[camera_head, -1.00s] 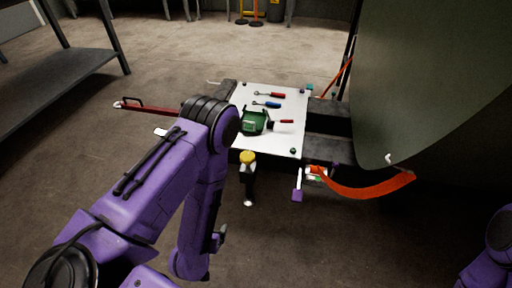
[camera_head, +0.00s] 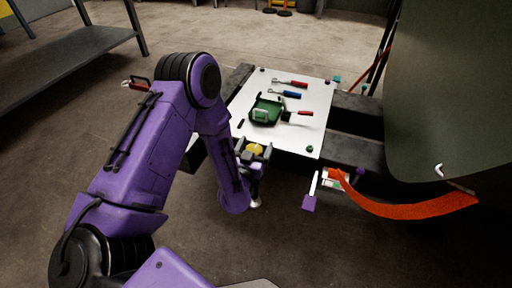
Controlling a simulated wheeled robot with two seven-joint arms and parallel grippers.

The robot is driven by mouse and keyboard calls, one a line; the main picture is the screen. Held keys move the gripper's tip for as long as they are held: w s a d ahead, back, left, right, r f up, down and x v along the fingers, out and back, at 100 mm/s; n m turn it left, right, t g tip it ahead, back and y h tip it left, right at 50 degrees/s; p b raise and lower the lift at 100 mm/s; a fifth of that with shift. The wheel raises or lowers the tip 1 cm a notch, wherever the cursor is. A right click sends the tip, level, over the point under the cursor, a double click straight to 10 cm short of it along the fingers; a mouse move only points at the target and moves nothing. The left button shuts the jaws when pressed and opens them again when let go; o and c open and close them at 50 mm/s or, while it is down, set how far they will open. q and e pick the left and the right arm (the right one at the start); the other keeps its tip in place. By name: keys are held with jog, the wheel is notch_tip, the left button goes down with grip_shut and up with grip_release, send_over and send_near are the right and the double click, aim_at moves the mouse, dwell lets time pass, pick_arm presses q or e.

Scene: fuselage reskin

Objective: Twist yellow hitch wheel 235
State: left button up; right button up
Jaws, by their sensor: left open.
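The yellow hitch wheel (camera_head: 254,149) sits on top of a dark post at the near edge of the white-topped cart. My left gripper (camera_head: 255,152) is at the wheel, with its dark fingers open on either side of it. I cannot tell whether the fingers touch the wheel. My left forearm and wrist cover part of the post and the cart's left side.
The white board (camera_head: 308,130) carries a green tool (camera_head: 266,109) and several screwdrivers. An orange strap (camera_head: 400,208) hangs at right beside the large curved green panel (camera_head: 450,90). A dark metal table (camera_head: 60,68) stands at far left. The floor in front is clear.

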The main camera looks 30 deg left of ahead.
pick_arm(q)
jog(key=shift+w+a, duration=0.1)
jog(key=shift+w, duration=0.25)
pick_arm(e)
jog(key=shift+s, duration=0.15)
pick_arm(q)
jog(key=c, duration=1)
jog(key=shift+o, duration=0.2)
jog(key=shift+h, duration=0.3)
